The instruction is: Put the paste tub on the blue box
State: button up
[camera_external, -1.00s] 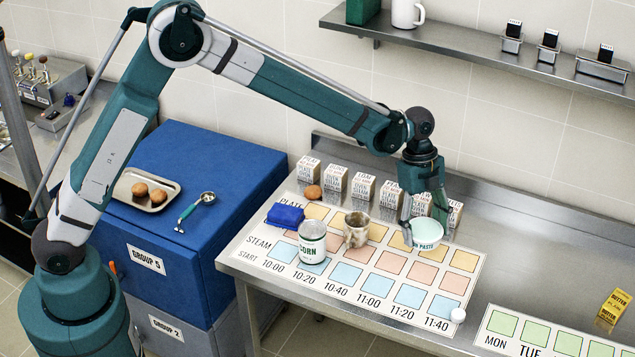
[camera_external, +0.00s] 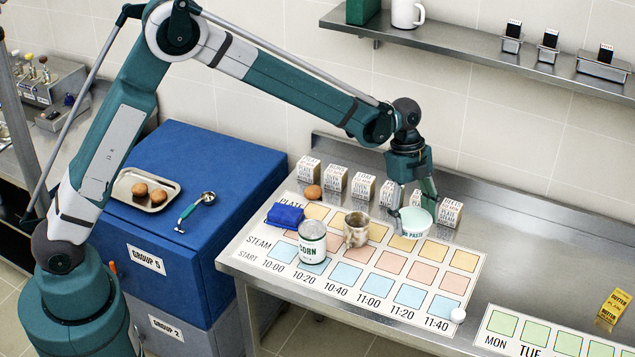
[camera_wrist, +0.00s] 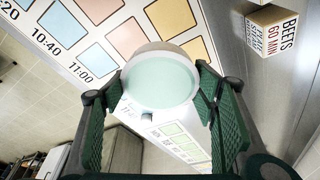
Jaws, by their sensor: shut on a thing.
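The paste tub (camera_external: 415,223) is white with a pale green lid and hangs tilted over the far part of the printed mat. My gripper (camera_external: 413,204) is shut on it, with a green finger on each side. In the wrist view the tub's lid (camera_wrist: 168,80) faces the camera between my fingertips (camera_wrist: 160,88). A small, flat blue box (camera_external: 285,215) lies at the mat's left side, well left of my gripper. A large blue cabinet (camera_external: 215,165), labelled GROUP 5, stands at the counter's left.
A corn can (camera_external: 312,243) and a dented metal cup (camera_external: 356,231) stand between the tub and the small blue box. Several labelled cartons (camera_external: 363,186) line the back, with a brown round item (camera_external: 313,192) near them. A white ball (camera_external: 458,315) sits front right.

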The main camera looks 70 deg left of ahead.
jog(key=s+a+n, duration=0.1)
jog(key=s+a, duration=0.5)
jog(key=a, duration=0.6)
jog(key=s+a+f+n, duration=0.15)
jog(key=s+a, duration=0.35)
jog(key=a, duration=0.7)
jog(key=s+a+n, duration=0.1)
jog(key=s+a, duration=0.5)
jog(key=a, duration=0.6)
jog(key=s+a+n+t, duration=0.1)
jog(key=s+a+n, duration=0.1)
jog(key=s+a, duration=0.9)
jog(key=s+a+n+y, duration=0.1)
jog(key=s+a+n, duration=0.1)
jog(key=s+a, duration=0.9)
jog(key=s, duration=0.8)
jog(key=shift+s+a+f+n+t, duration=0.15)
jog(key=shift+s+f+n+t, duration=0.15)
jog(key=shift+f+n+t, duration=0.1)
send_over(209, 175)
jog(key=s, duration=0.1)
jog(key=shift+a+f, duration=0.2)
jog(key=shift+f, duration=1.35)
jog(key=shift+a+f, duration=0.15)
jog(key=shift+f, duration=1.4)
jog(key=shift+f, duration=1.9)
